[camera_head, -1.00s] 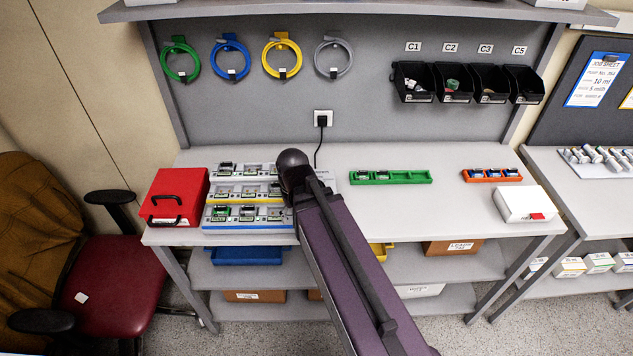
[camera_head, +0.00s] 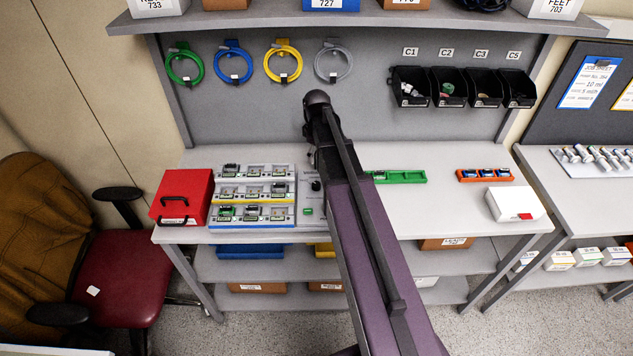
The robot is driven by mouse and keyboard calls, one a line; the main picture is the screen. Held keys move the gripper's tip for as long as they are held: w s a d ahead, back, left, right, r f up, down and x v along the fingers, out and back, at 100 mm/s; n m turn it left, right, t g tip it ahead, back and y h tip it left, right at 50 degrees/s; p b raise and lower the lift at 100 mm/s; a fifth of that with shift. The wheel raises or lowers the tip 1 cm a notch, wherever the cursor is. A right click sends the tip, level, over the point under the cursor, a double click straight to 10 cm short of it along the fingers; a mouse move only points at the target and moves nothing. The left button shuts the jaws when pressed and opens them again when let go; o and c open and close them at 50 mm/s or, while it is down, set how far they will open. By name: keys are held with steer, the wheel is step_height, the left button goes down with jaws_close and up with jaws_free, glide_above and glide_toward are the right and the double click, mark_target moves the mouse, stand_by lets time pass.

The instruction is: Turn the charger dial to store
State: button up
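The charger (camera_head: 278,170) stands on the bench left of the middle, with several small modules in white, yellow and blue-edged rows. At its right end is a grey panel with a small round black knob, which looks like the dial (camera_head: 316,186). Its pointer and labels are too small to read. My dark purple arm rises from the bottom and covers the area just right of the panel.
A red case (camera_head: 182,197) stands left of the charger. A green tray (camera_head: 400,177), an orange tray (camera_head: 485,175) and a white box (camera_head: 514,204) lie to the right. Black bins (camera_head: 450,87) and coiled cables (camera_head: 283,62) hang on the back wall. The bench front right of my arm is clear.

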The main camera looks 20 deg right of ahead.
mark_target(317, 184)
steer(key=shift+f, duration=0.15)
step_height(317, 184, down, 14)
steer(key=b, duration=1.3)
steer(key=shift+r+b, duration=0.25)
steer(key=shift+b, duration=0.15)
jaws_close()
stand_by(0.4)
